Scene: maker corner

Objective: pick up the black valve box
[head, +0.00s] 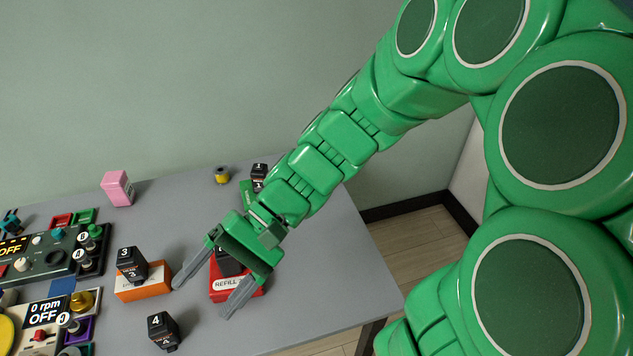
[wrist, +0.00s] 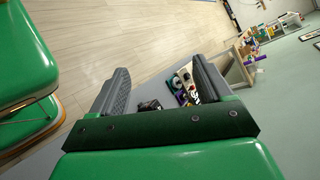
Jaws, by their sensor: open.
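Several small black boxes with white numbers are in the head view; I cannot tell which is the valve box. The box marked 4 (head: 163,330) stands on the grey table, in front of and left of my gripper. The box marked 3 (head: 131,265) sits on an orange box (head: 146,290). Another black box (head: 226,264) sits on a red box (head: 222,294), partly hidden behind my gripper. One more (head: 259,171) is at the back by my arm. My gripper (head: 207,297) is open, nothing between its fingers, above the table. The wrist view shows the open fingers (wrist: 158,75).
The grey table (head: 330,290) is clear at its right side. Control panels (head: 40,262) crowd the left. A pink box (head: 118,188) and a yellow spool (head: 222,175) stand at the back. The wall is close behind.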

